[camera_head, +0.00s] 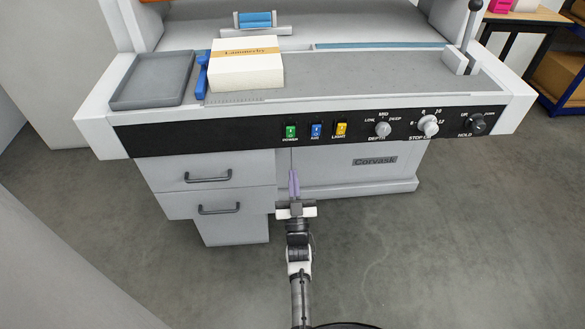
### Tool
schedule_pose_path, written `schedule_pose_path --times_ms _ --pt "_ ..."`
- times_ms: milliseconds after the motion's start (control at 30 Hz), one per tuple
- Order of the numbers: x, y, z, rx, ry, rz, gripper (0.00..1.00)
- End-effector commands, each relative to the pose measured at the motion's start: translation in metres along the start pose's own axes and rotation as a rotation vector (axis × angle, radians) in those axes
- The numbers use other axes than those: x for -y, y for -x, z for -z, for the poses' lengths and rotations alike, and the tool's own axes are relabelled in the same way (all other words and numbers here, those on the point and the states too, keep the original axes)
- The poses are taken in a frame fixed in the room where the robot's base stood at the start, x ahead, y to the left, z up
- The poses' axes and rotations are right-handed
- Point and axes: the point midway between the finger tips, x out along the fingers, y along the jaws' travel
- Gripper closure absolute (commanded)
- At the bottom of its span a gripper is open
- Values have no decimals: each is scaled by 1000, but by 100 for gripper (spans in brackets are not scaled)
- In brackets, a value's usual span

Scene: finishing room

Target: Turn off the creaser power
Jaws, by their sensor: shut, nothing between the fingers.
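The creaser (128,130) stands in front of me, with a black control panel (200,139) along its front edge. A green switch (291,131) labelled POWER is on the panel, left of a blue switch (316,131) and a yellow switch (341,129) labelled LIGHT. Whether the power switch is on or off is too small to tell. My gripper (294,173) is shut and empty, its purple fingers pointing up just below the panel under the power switch. A small gap shows between the fingertips and the switch.
Right of the switches are the DEPTH knob (383,130), the stop knob (428,126) and the HOLD knob (478,123). A grey tray (118,103), a blue tool (202,80) and a paper stack (248,75) lie on top. Drawer handles (208,178) protrude at left. The floor at right is clear.

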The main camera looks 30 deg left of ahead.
Motion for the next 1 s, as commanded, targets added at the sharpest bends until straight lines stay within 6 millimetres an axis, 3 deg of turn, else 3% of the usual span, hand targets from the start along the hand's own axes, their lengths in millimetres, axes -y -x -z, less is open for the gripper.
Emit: schedule_pose_path --times_ms 100,300,867,1000 --pt "0 22 -9 1 0 -1 100" --pt "0 37 -12 0 0 0 100" --pt "0 38 -12 -1 0 0 100" --pt "5 20 0 -28 -1 13 100"
